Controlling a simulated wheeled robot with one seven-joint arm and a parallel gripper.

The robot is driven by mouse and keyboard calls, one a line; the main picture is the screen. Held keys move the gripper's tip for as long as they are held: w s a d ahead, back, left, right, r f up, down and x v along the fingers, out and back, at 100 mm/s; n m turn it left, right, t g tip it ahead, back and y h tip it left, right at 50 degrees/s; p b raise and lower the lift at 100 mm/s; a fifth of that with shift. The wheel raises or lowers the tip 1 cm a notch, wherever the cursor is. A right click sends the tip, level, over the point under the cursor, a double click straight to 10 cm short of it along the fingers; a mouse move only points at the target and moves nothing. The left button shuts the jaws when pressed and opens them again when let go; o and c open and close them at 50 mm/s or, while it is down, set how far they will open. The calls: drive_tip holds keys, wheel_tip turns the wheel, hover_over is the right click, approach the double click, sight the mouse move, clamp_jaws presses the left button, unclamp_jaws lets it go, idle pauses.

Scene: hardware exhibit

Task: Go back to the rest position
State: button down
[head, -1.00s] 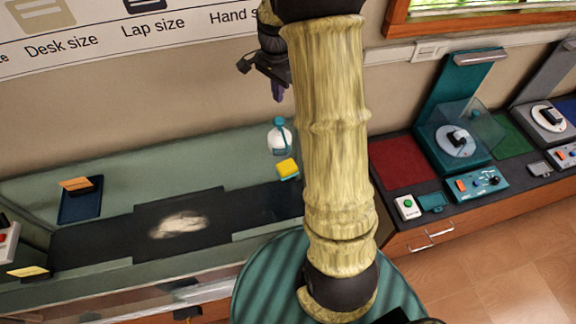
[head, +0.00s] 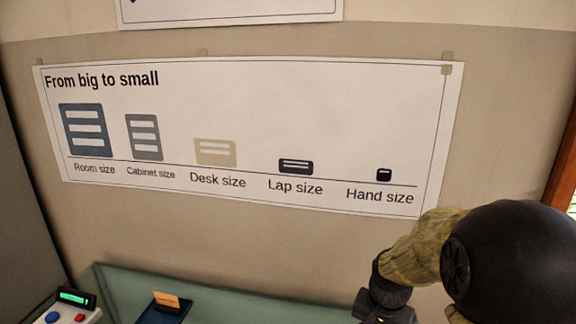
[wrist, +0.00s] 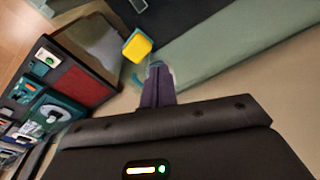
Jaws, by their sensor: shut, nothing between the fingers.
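My gripper (wrist: 158,84) shows in the wrist view with its two purple fingers together and nothing between them. It points over the counter, apart from the things below. In the head view my arm enters at the lower right and bends down to the wrist; the fingertips are cut off by the bottom edge. In the wrist view a yellow sponge (wrist: 137,46) lies just beyond the fingertips, up and to the left. A pale bottle behind the fingertips is mostly hidden.
A size poster (head: 250,130) hangs on the wall. Below stand a blue tray (head: 150,317) with an orange card (head: 166,299) and a white device (head: 72,315) with a green display. A red mat (wrist: 80,87) and teal device (wrist: 48,113) are left in the wrist view.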

drive_tip(key=s+a+f+n+t+b, duration=0.1)
drive_tip(key=s+a+f+n+b, duration=0.2)
drive_tip(key=s+f+n, duration=0.2)
drive_tip(key=s+n, duration=0.1)
drive_tip(key=s, duration=0.2)
drive_tip(key=shift+s+a+f, duration=0.2)
drive_tip(key=shift+a+f, duration=0.15)
drive_tip(key=shift+f, duration=0.05)
idle(0.4)
